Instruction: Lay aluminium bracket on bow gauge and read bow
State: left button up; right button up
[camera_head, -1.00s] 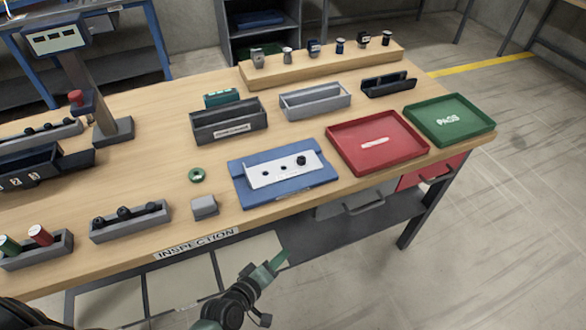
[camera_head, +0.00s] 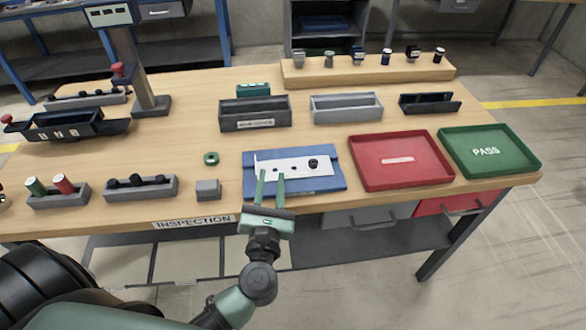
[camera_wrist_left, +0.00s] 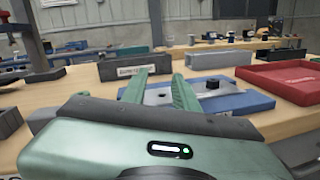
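I cannot tell which part is the bow gauge. My left gripper (camera_head: 272,174) is open, its two green fingers apart with nothing between them. In the head view its fingers overlap the plate's left part and the base's front edge. The left wrist view shows the open fingers (camera_wrist_left: 159,74) with the plate (camera_wrist_left: 190,93) beyond and to the right. My right gripper is not in view.
A red tray (camera_head: 365,182) and a green PASS tray (camera_head: 520,174) stand right of the base. A small grey block (camera_head: 208,189) and a green ring (camera_head: 211,158) lie to its left. Grey bins (camera_head: 255,121) stand behind.

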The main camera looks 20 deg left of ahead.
pick_arm(q)
jog(key=a+f+n+g+y, duration=0.1)
jog(key=n, duration=0.1)
jog(key=s+a+f+n+g+y, duration=0.1)
jog(key=n, duration=0.1)
jog(key=shift+f, duration=0.1)
jog(key=shift+a+f+n+g, duration=0.2)
jog(key=shift+n+g, duration=0.2)
jog(key=p+x, duration=0.1)
jog(key=x, duration=0.1)
jog(key=p+x, duration=0.1)
jog(key=x, duration=0.1)
jog(key=a+r+p+x, duration=0.1)
jog(key=x, duration=0.2)
jog(key=shift+s, duration=0.15)
jog(key=shift+w+a+f, duration=0.1)
jog(key=shift+w, duration=0.15)
jog(key=shift+s, duration=0.1)
grip_shut()
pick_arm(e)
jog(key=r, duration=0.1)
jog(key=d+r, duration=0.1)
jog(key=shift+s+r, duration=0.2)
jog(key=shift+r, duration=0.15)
